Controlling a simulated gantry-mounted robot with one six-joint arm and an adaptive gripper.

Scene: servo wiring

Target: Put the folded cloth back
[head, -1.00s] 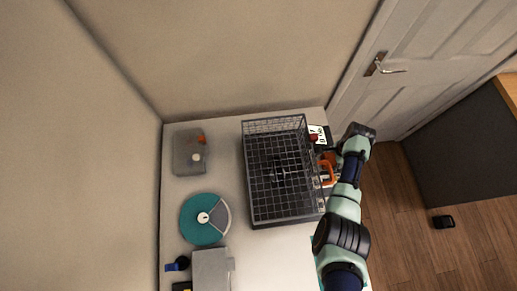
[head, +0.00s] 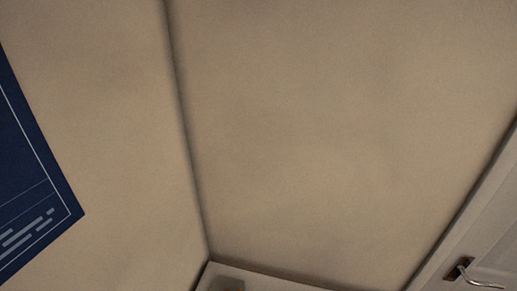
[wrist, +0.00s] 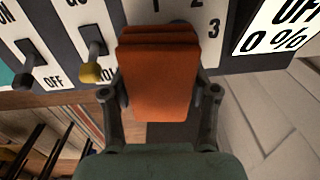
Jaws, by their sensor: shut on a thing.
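The folded cloth (wrist: 158,75) is an orange, layered block in the wrist view. My gripper (wrist: 157,104) is shut on it, with one dark finger on each side. The cloth covers part of a switch panel (wrist: 62,72) behind it, and I cannot tell whether they touch. The head view shows neither the cloth nor my gripper.
The panel has a grey toggle (wrist: 30,63), a yellow-tipped toggle (wrist: 92,68), dial numbers and a display (wrist: 280,28) reading "OFF 0 %". Wooden floor and dark bars show at lower left. The head view shows mostly bare wall (head: 320,130), a blue poster (head: 30,180) and a door handle (head: 465,272).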

